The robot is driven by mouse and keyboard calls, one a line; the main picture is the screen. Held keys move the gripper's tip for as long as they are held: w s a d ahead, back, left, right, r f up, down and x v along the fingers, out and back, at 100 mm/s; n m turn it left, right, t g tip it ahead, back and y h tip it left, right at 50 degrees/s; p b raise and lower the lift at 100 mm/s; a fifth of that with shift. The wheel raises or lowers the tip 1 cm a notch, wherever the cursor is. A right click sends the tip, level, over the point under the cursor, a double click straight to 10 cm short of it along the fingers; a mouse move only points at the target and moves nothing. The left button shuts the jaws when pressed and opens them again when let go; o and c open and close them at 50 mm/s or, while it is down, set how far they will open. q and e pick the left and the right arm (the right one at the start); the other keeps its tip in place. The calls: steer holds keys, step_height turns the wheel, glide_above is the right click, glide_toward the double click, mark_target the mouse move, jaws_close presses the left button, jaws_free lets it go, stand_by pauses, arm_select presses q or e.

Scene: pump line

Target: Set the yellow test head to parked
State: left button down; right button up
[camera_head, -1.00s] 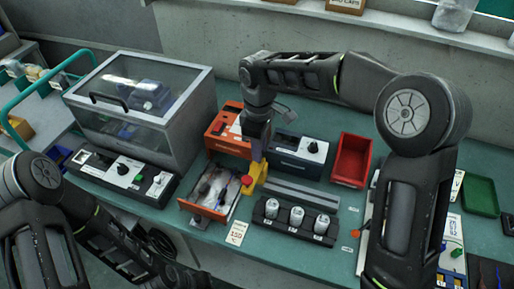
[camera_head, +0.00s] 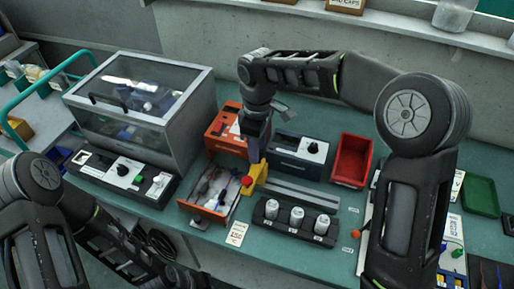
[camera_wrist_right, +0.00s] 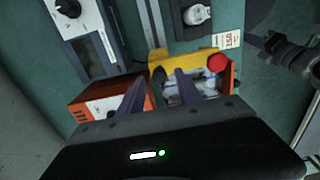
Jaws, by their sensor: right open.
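The yellow test head (camera_head: 259,176) has a red round knob (camera_head: 247,181) and stands at the right side of the open orange drawer (camera_head: 205,211). In the right wrist view the yellow head (camera_wrist_right: 186,60) lies just beyond my fingertips, with its red knob (camera_wrist_right: 218,62) at its right end. My right gripper (camera_head: 256,160) points down close to the head, its fingers partly hidden. In the wrist view the right gripper (camera_wrist_right: 160,82) is open, its fingers apart. I cannot tell whether a finger touches the head. My left arm (camera_head: 110,245) is at lower left; its jaws are not clear.
An orange unit (camera_head: 225,130) and a dark blue unit with a knob (camera_head: 300,150) stand behind. Several white-topped jars sit in a black rack (camera_head: 270,225) in front. A red bin (camera_head: 352,160) and clear-lidded case (camera_head: 140,95) flank the area.

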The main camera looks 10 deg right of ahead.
step_height(320, 180, up, 7)
steer(key=shift+r+b, duration=0.15)
steer(key=shift+b, duration=0.2)
stand_by(0.4)
